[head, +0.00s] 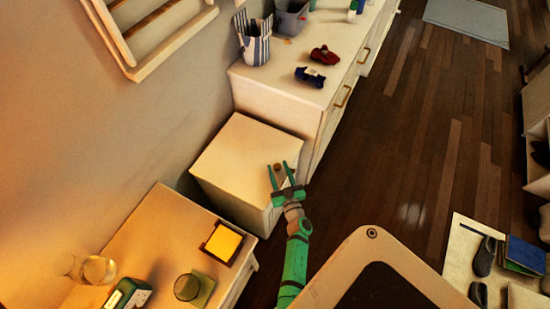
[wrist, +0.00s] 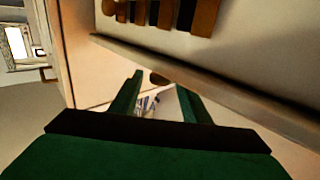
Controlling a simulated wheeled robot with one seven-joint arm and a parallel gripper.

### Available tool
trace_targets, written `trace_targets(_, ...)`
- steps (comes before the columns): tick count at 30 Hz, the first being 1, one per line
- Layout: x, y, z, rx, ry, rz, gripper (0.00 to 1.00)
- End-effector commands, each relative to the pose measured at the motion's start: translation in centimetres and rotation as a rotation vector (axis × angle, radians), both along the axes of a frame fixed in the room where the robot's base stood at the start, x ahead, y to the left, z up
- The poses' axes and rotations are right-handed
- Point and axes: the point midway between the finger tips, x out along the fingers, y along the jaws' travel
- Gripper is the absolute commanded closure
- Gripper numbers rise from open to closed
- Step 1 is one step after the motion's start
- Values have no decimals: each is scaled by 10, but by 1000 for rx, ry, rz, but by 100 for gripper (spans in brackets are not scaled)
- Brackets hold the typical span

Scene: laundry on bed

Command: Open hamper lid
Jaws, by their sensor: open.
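The hamper is a cream box (head: 235,160) with a flat closed lid, standing against the wall between a dresser and a low table. A small brown knob (head: 277,167) shows at its right side, near the lid's edge. My green gripper (head: 281,166) is open, with its fingertips on either side of the knob in the head view. In the wrist view, a brown round piece (wrist: 158,77) shows between the spread fingers (wrist: 162,84), close to a pale edge. I cannot tell whether the fingers touch the knob.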

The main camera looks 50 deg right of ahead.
Motion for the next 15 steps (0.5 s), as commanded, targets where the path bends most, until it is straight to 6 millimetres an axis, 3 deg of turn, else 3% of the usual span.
trace_targets(6,30,-20,0,0,-1,-5,57)
trace_targets(15,46,-30,0,1,0,-7,57)
